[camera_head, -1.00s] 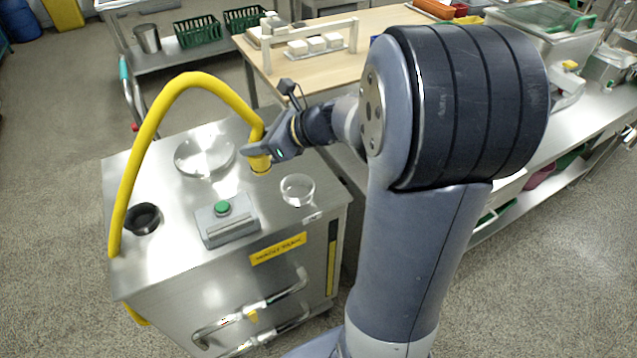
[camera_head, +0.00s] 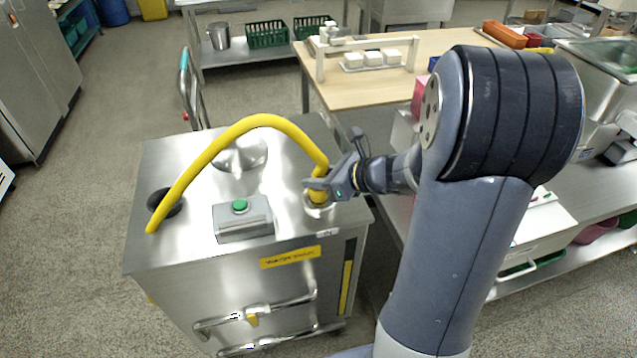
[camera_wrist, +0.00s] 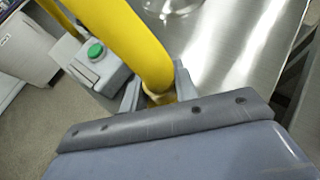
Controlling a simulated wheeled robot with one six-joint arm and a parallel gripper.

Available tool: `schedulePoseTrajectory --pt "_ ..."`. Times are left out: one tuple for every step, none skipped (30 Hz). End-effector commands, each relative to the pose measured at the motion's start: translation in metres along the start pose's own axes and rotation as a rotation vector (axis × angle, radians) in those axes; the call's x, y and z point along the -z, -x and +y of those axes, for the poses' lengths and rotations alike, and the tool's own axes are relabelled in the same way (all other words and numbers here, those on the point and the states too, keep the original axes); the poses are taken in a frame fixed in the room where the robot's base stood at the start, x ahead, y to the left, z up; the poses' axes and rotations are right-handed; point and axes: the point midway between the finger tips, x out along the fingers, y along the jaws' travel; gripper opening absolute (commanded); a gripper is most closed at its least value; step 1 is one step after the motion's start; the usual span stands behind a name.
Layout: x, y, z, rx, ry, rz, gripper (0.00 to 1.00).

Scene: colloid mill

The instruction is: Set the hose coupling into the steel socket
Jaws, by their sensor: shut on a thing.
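The yellow hose (camera_head: 235,128) arches over the steel cart top, and its right end runs down into my gripper (camera_head: 318,185). My gripper is shut on the hose coupling (camera_head: 317,197), which shows just below the fingers, roughly upright. The steel socket (camera_head: 321,211) is a shiny round cup on the cart top, directly under the coupling and partly hidden by it. I cannot tell whether the coupling is inside the socket or just above it. In the wrist view the hose (camera_wrist: 135,45) leads down between the fingers to the coupling (camera_wrist: 160,97), and the socket is hidden.
A grey box with a green button (camera_head: 240,207) stands left of the socket. A black ring (camera_head: 165,203) and a round shiny dish (camera_head: 240,155) are also on the steel cart (camera_head: 185,255). A wooden table (camera_head: 440,60) with white blocks stands behind.

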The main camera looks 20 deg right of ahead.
Motion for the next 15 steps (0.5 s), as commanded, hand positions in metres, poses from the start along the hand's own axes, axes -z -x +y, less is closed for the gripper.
schedulePoseTrajectory --pt "0.0077 -0.0041 0.0002 -0.001 -0.003 0.001 0.02" --pt "0.0097 -0.0052 0.0001 -0.001 -0.002 0.001 0.02" --pt "0.0115 -0.0063 -0.0001 0.000 -0.001 0.000 0.02" --pt "0.0122 -0.0067 -0.0002 0.000 -0.001 0.000 0.02" --pt "0.0124 -0.0068 -0.0002 0.001 0.000 0.000 0.02" --pt "0.0121 -0.0067 -0.0003 0.001 0.001 0.000 0.02" --pt "0.0119 -0.0065 -0.0003 0.001 0.001 0.000 0.02" --pt "0.0118 -0.0065 -0.0003 0.001 0.001 0.000 0.02" --pt "0.0117 -0.0064 -0.0003 0.001 0.001 0.000 0.02" --pt "0.0117 -0.0064 -0.0003 0.001 0.001 0.000 0.02" --pt "0.0119 -0.0065 -0.0003 0.001 0.001 0.000 0.02" --pt "0.0128 -0.0070 -0.0002 0.001 0.001 0.000 0.02" --pt "0.0138 -0.0076 -0.0002 0.001 0.001 0.000 0.02" --pt "0.0150 -0.0082 -0.0002 0.001 0.001 0.000 0.02" --pt "0.0162 -0.0089 -0.0002 0.001 0.001 0.000 0.02"
